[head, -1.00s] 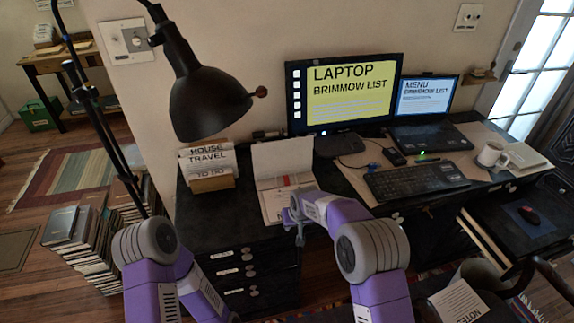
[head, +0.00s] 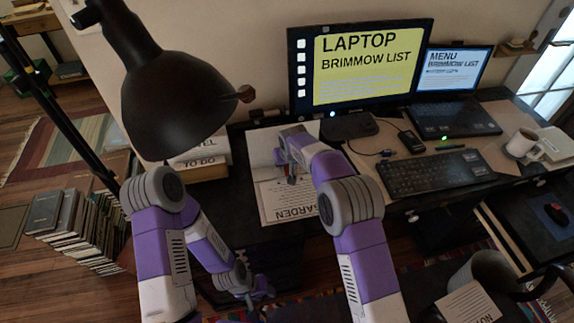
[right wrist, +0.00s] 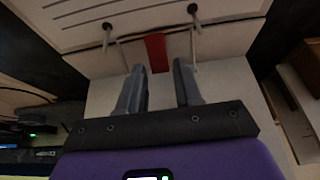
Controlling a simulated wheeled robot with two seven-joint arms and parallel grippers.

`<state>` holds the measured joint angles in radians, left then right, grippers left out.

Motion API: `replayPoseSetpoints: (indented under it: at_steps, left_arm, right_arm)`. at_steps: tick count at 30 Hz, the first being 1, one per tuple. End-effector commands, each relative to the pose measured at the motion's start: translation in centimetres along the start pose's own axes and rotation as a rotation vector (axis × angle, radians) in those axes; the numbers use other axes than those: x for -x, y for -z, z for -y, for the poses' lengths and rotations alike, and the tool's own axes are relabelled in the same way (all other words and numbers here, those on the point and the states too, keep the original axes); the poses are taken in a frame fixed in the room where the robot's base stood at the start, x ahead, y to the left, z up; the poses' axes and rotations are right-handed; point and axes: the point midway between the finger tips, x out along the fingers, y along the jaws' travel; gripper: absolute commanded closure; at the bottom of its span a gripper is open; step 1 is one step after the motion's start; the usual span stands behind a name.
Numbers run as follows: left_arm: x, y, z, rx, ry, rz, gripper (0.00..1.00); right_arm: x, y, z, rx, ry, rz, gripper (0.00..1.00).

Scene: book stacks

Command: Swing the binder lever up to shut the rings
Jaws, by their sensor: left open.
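The binder (head: 268,205) lies open on the dark desk, with a printed page whose heading reads "GARDEN". My right gripper (head: 288,172) is low over the middle of the binder and hides part of it. In the right wrist view my right gripper (right wrist: 160,84) has its fingers apart with nothing between the tips. A red lever (right wrist: 156,52) stands just beyond the tips, roughly centred between them. Thin metal ring prongs (right wrist: 193,14) show on either side of the lever; whether they meet is unclear. My left gripper (head: 256,290) is low in front of the desk, open and away from the binder.
A black lamp (head: 180,90) hangs at the left near my arms. A keyboard (head: 435,173), monitor (head: 370,65), laptop (head: 455,118) and mug (head: 522,143) fill the desk to the right.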

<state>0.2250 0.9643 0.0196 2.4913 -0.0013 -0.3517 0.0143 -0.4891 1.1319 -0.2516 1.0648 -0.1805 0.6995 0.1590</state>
Motion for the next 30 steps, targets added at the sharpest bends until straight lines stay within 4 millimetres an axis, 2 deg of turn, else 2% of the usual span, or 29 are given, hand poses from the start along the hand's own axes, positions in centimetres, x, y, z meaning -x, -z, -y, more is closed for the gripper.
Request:
replayPoseSetpoints:
  at_steps: [4,13,20,30]
  left_arm:
    - [-0.3,0.0,0.1,0.0,0.0,-0.001,0.6]
    - [-0.3,0.1,0.1,0.0,0.0,-0.001,0.6]
    - [-0.3,0.1,0.1,0.0,0.0,-0.001,0.6]
    - [-1.2,0.1,0.5,0.0,0.0,-0.001,0.6]
  right_arm:
    - [-1.4,0.0,0.0,0.0,0.001,0.0,0.66]
    - [-1.6,0.0,0.0,0.0,0.001,-0.001,0.66]
    - [-1.5,0.0,0.0,0.0,0.001,-0.001,1.0]
    - [-1.5,-0.1,0.0,0.001,0.001,-0.033,1.0]
